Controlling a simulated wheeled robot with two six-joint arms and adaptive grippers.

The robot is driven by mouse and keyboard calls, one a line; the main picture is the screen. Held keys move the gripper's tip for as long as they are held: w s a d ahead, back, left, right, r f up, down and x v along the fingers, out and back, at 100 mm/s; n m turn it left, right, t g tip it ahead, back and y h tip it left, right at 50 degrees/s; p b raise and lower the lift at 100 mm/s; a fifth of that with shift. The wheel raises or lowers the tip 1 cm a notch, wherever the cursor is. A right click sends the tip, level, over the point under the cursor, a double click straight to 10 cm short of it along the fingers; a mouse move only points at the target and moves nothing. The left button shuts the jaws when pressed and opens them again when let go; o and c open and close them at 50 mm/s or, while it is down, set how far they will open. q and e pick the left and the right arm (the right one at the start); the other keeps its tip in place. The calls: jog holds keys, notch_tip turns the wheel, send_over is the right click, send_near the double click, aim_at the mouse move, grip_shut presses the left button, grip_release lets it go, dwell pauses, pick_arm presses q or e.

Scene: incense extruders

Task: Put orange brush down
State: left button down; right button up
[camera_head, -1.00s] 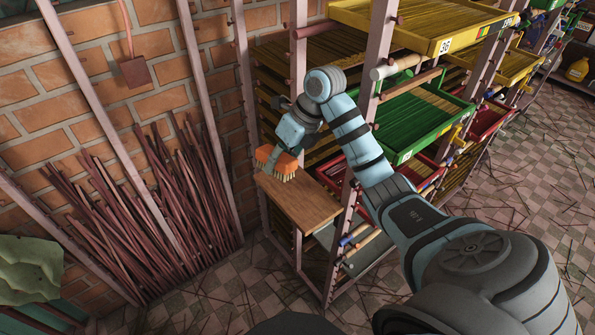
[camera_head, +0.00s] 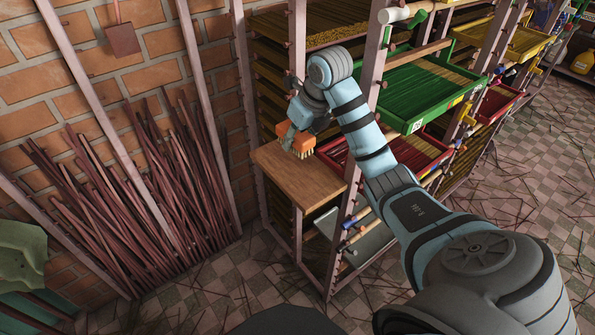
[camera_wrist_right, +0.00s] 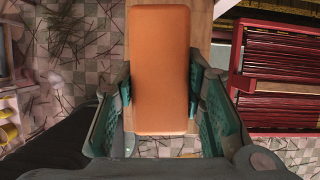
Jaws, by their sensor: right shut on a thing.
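The orange brush (camera_head: 303,140) has an orange block back and pale bristles pointing down. My right gripper (camera_head: 290,137) is shut on it, above the far end of the wooden board (camera_head: 298,180) on the rack. Whether the bristles touch the board cannot be told. In the right wrist view the brush's flat orange back (camera_wrist_right: 160,70) lies between the two green-padded fingers (camera_wrist_right: 160,105), with the board partly hidden behind it. My left gripper is not in view.
The rack holds a green tray (camera_head: 410,95) and a red tray (camera_head: 405,150) right of the board. A rack post (camera_head: 298,60) stands close behind the brush. Thin dark sticks (camera_head: 150,190) lean on the brick wall at left.

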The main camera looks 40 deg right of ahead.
aim_at(294, 169)
notch_tip(294, 169, down, 8)
jog(key=shift+r+p, duration=0.15)
jog(key=shift+p, duration=0.5)
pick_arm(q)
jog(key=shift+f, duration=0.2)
pick_arm(e)
jog(key=shift+f, duration=0.4)
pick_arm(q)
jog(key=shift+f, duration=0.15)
pick_arm(e)
jog(key=o, duration=1)
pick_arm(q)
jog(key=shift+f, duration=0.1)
